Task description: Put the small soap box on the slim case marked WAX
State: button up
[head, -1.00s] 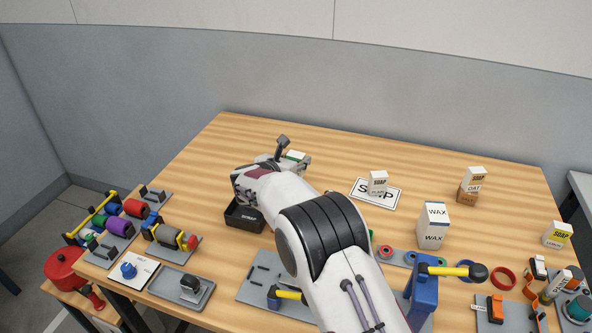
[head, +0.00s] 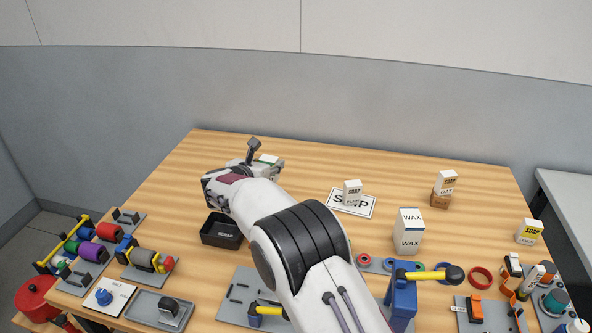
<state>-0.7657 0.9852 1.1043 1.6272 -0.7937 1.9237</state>
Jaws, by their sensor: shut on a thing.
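The slim white case marked WAX (head: 408,242) stands upright right of centre, with a blue band near its top. My gripper (head: 268,166) is at the far left part of the table, well away from the case. It is shut on a small white-and-green box (head: 268,159), mostly hidden by the gripper; its label cannot be read. A small white soap box (head: 352,189) stands on the mat marked SOAP (head: 364,205). Another soap box (head: 446,182) marked OAT sits on a brown block (head: 440,200). A yellow-and-white soap box (head: 528,232) stands at the right.
A black scrap tray (head: 221,232) lies below my gripper. A blue stand with a yellow handle (head: 426,275) rises in front of the case. A red ring (head: 480,278) and several fixtures fill the front right; spools (head: 91,252) fill the front left. The back is clear.

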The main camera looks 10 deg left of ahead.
jog(key=shift+w+d+r, duration=0.25)
jog(key=shift+w+d, duration=0.05)
jog(key=shift+d, duration=0.15)
jog(key=w+d+r+m+h, duration=0.1)
jog(key=d+r+m+h, duration=0.1)
jog(key=d+r, duration=0.6)
jog(key=d+r+m+h, duration=0.1)
jog(key=d+r, duration=0.2)
jog(key=d, duration=0.8)
jog(key=s+d+m+g+h, duration=0.2)
jog(key=s+d, duration=0.4)
jog(key=d, duration=0.4)
jog(key=s+d+m+g+h, duration=0.1)
jog(key=s+d+m+h, duration=0.1)
jog(key=s+d, duration=0.4)
jog(key=d+h, duration=0.1)
jog(key=d, duration=0.3)
jog(key=shift+s+m+g, duration=0.3)
jog(key=shift+g, duration=0.1)
jog(key=shift+f, duration=0.1)
jog(key=shift+f, duration=3.1)
